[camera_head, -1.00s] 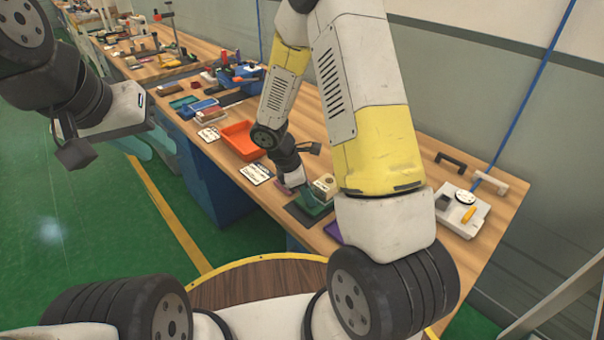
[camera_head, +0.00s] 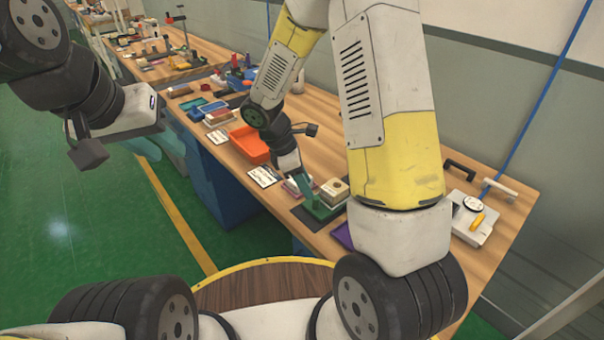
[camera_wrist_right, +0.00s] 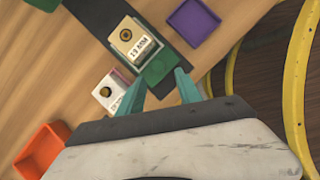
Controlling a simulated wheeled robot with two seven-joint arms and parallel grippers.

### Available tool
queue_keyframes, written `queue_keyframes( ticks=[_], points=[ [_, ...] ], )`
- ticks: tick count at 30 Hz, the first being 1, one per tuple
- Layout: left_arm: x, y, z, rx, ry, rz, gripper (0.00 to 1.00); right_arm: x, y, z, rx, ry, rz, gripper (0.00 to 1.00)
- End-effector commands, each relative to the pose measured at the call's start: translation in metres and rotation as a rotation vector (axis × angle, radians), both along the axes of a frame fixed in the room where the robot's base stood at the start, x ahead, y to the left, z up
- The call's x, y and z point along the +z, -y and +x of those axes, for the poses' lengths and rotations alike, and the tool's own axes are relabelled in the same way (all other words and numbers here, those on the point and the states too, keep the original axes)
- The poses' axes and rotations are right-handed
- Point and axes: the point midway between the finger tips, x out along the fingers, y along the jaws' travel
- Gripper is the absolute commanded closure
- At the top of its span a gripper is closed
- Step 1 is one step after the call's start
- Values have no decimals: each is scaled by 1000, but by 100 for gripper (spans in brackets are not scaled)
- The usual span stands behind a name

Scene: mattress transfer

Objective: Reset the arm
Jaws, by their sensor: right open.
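My right gripper (camera_wrist_right: 160,88) is open, with two teal fingers spread apart and nothing held between them. In the head view my right gripper (camera_head: 303,188) is over the bench near the same beige block (camera_head: 335,187).
An orange tray (camera_head: 250,147) and a purple tray (camera_wrist_right: 193,22) lie on the bench. A white device (camera_head: 472,222) and handles are at the right end. Several bins and tools crowd the far bench.

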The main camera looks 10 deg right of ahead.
Motion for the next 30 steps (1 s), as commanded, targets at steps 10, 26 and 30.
queue_keyframes(
  ticks=[10, 26, 30],
  points=[
    [0, 0, 0, 0, 0, 0, 71, 7, -3, 0, -1, -1, 0, 59],
    [0, 0, 0, 0, 0, 0, 71, 75, 12, -18, -280, 157, 114, 59],
    [0, 0, 0, 0, 0, 0, 71, 113, 20, -37, -469, 251, 203, 59]
  ],
)
